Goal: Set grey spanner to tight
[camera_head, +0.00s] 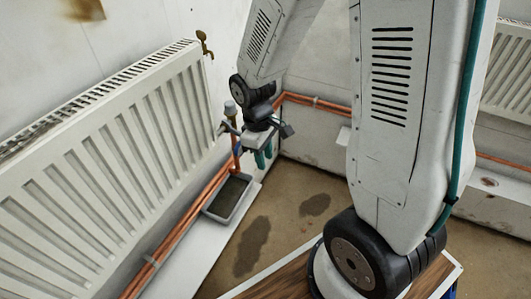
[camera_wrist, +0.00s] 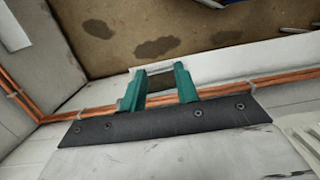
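My gripper (camera_head: 264,157) is at the end of the arm, near the right end of the left radiator, beside the valve (camera_head: 231,108) with its pale cap. A small grey piece (camera_head: 229,127) shows at the valve; it may be the grey spanner, but it is too small to be sure, and its angle cannot be read. In the wrist view the two teal fingers of my gripper (camera_wrist: 157,72) stand apart. A pale strip shows across their tips; I cannot tell what it is. No spanner is clear in the wrist view.
The white radiator (camera_head: 105,165) fills the left wall, with a brass tap (camera_head: 204,44) at its top corner. A grey tray (camera_head: 211,211) lies below the valve. Copper pipes (camera_head: 180,248) run low along the walls. The stained floor (camera_head: 285,222) is open to the right.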

